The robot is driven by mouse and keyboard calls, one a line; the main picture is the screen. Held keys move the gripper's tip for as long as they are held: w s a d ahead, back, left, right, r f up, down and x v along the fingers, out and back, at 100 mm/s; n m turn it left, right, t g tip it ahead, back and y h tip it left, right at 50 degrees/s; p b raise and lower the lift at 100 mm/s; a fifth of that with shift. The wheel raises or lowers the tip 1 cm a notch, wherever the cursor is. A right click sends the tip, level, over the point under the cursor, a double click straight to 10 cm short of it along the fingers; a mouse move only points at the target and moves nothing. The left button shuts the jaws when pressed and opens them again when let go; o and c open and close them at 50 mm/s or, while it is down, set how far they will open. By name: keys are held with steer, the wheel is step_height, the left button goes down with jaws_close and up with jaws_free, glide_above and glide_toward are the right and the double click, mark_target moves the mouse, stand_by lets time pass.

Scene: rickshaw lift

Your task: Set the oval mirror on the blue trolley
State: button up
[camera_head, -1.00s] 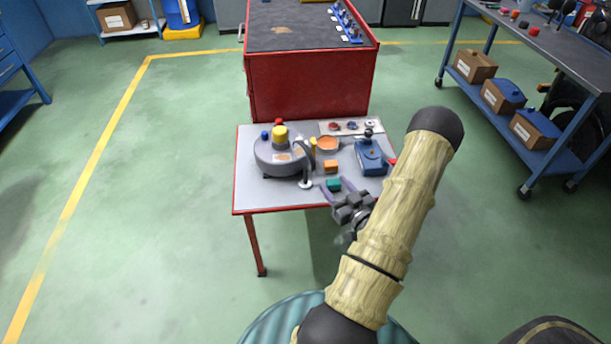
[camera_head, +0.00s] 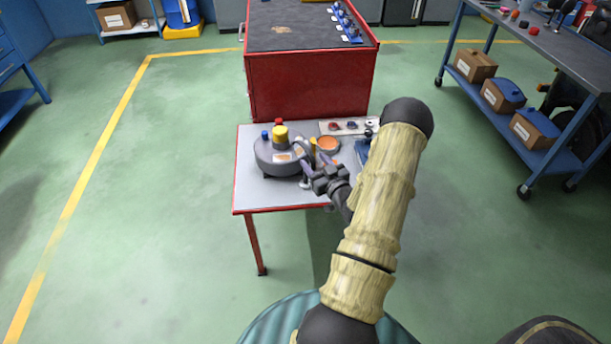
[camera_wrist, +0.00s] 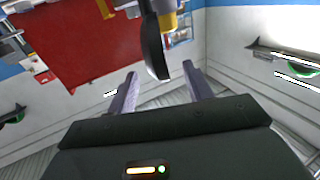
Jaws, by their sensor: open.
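The oval mirror (camera_head: 312,149) appears as a dark, thin oval seen nearly edge-on, at the front of a red-edged grey table (camera_head: 248,198). My gripper (camera_head: 316,165) is open beside it and partly hides it and its small pale base. In the wrist view, the dark mirror (camera_wrist: 153,42) stands between the lines of my two spread fingers, mostly beyond their tips; I cannot tell whether they touch it. The blue trolley (camera_head: 562,125) stands at the right on castors, with a dark top and a lower shelf.
A grey round machine with a yellow knob (camera_head: 277,152) sits left of the mirror. An orange-topped dish (camera_head: 328,144) and a blue box (camera_head: 361,150) lie to its right, partly hidden. A red cabinet (camera_head: 308,90) stands behind. Several boxes fill the trolley's lower shelf.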

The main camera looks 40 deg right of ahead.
mark_target(308, 153)
steer(key=shift+w, duration=0.1)
steer(key=w, duration=0.2)
steer(key=w+d, duration=0.1)
steer(key=w, duration=0.2)
steer(key=shift+f, duration=0.15)
steer(key=shift+s, duration=0.1)
jaws_close()
